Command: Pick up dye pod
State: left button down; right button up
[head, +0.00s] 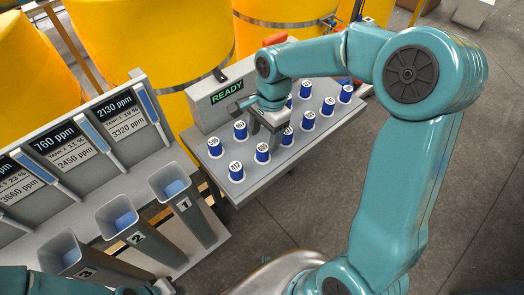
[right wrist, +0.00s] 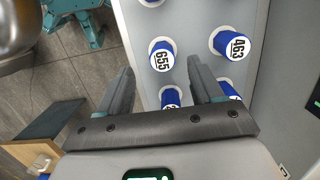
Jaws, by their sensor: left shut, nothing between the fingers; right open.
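Several blue dye pods with white numbered tops stand in rows on a grey tray (head: 226,195), among them pod 412 (head: 236,172). My right gripper (head: 272,122) is open and empty over the tray's middle and hides some pods. In the right wrist view its fingers (right wrist: 161,68) spread either side of pod 655 (right wrist: 161,56), which shows near the line between the tips; contact cannot be told. Pod 463 (right wrist: 233,44) lies to the right, and another pod (right wrist: 170,97) is partly hidden by the gripper. My left gripper (head: 163,287) barely shows at the bottom edge, shut and empty.
A READY display (head: 228,92) stands behind the tray. Numbered bins, including bin 1 (head: 187,207) and bin 2 (head: 140,238), stand left, below ppm panels (head: 122,110). Yellow tanks (head: 155,45) fill the back. The floor (head: 280,215) in front of the tray is clear.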

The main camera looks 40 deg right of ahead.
aim_at(263, 147)
jog(key=f, duration=0.6)
jog(key=shift+w+a+f, duration=0.1)
jog(key=shift+w+a, duration=0.05)
jog(key=shift+a, duration=0.05)
jog(key=c, duration=1.1)
